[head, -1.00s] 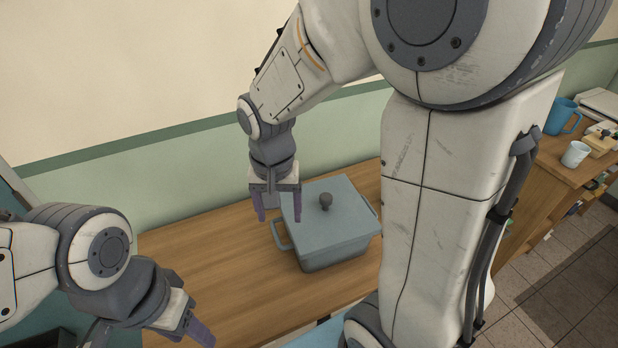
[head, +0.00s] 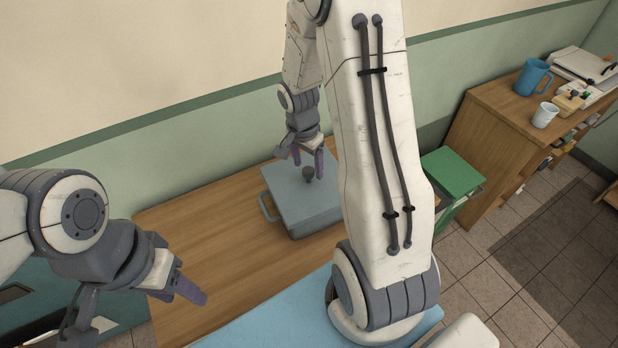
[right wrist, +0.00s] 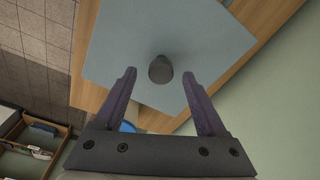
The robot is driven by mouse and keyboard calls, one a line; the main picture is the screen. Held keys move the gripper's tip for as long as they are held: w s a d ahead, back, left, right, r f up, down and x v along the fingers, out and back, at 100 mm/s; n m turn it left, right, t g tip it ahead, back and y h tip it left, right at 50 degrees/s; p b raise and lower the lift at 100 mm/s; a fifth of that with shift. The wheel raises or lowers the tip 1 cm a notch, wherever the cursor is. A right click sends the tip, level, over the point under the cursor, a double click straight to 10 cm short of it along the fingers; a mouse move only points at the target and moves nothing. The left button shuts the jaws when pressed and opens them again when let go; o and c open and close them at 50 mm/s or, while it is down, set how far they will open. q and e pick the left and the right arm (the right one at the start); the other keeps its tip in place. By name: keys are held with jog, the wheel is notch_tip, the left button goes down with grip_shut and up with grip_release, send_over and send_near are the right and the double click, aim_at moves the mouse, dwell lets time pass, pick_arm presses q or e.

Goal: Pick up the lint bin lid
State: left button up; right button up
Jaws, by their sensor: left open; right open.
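The lint bin lid (head: 285,186) is a flat blue-grey lid with a dark round knob (head: 308,174). It sits on a blue-grey bin (head: 315,226) with side handles, on the wooden table. My right gripper (head: 308,162) is open over the lid, fingers pointing down, near the knob. In the right wrist view the knob (right wrist: 160,69) appears between the two spread fingertips, with the lid (right wrist: 115,50) behind it. I cannot tell the exact height gap. My left gripper (head: 188,290) is open and empty over the table's left front, away from the bin. My right arm covers the bin's right side.
The wooden table (head: 215,235) is clear left of the bin. A light blue surface (head: 270,318) lies in front. A green-topped box (head: 455,172) stands to the right. A side cabinet holds a blue mug (head: 532,77) and a white cup (head: 545,115). The wall is close behind.

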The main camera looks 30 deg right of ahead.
aim_at(309, 178)
jog(key=shift+w+d+f, duration=0.1)
jog(key=shift+d+f, duration=0.1)
jog(key=shift+f, duration=1.25)
jog(key=shift+c, duration=0.3)
grip_shut()
jog(key=shift+r, duration=0.1)
